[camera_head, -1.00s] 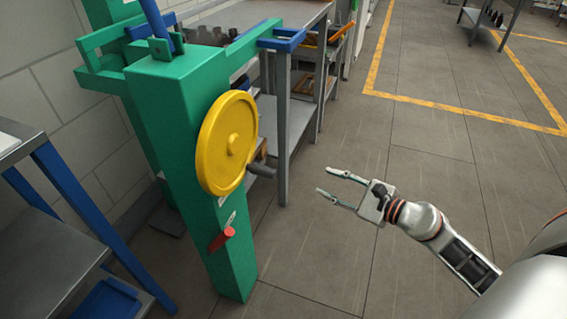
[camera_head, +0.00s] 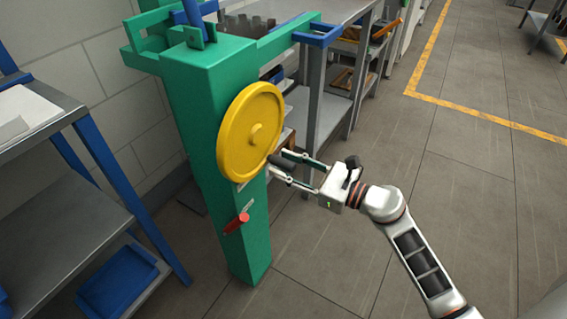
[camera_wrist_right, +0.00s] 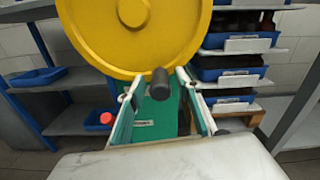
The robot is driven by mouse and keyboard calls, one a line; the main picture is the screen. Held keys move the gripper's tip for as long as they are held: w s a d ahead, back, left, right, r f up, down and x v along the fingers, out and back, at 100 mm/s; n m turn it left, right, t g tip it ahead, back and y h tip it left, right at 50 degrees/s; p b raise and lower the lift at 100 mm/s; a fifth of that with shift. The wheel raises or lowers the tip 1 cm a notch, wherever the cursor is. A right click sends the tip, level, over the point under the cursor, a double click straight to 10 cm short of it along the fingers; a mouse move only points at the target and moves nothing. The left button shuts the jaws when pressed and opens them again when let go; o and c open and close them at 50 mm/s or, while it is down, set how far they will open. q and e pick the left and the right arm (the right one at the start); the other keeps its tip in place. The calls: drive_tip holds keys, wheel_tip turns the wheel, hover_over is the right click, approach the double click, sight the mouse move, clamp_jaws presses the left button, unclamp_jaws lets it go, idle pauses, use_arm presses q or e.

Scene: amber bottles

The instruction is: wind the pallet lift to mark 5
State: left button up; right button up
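The pallet lift is a green column (camera_head: 215,110) with a yellow handwheel (camera_head: 240,135) on its side face. The wheel also fills the top of the right wrist view (camera_wrist_right: 110,30). A dark crank handle (camera_wrist_right: 160,84) sticks out from the wheel's lower rim. My right gripper (camera_head: 279,162) is open, its fingertips at the handle. In the right wrist view the handle lies between the two spread fingers, with gaps visible beside it. A red lever (camera_head: 236,222) and a small pale label sit lower on the column. No readable mark 5 shows. My left gripper is out of view.
A grey shelf unit with blue legs (camera_head: 95,145) stands at the left, with a blue tray (camera_head: 118,282) low down. A metal workbench (camera_head: 312,30) with bins stands behind the column. The floor to the right (camera_head: 470,180) is clear.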

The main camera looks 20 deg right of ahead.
drive_tip(key=shift+w+a, duration=0.3)
drive_tip(key=shift+w, duration=0.05)
clamp_jaws()
drive_tip(key=shift+d, duration=0.1)
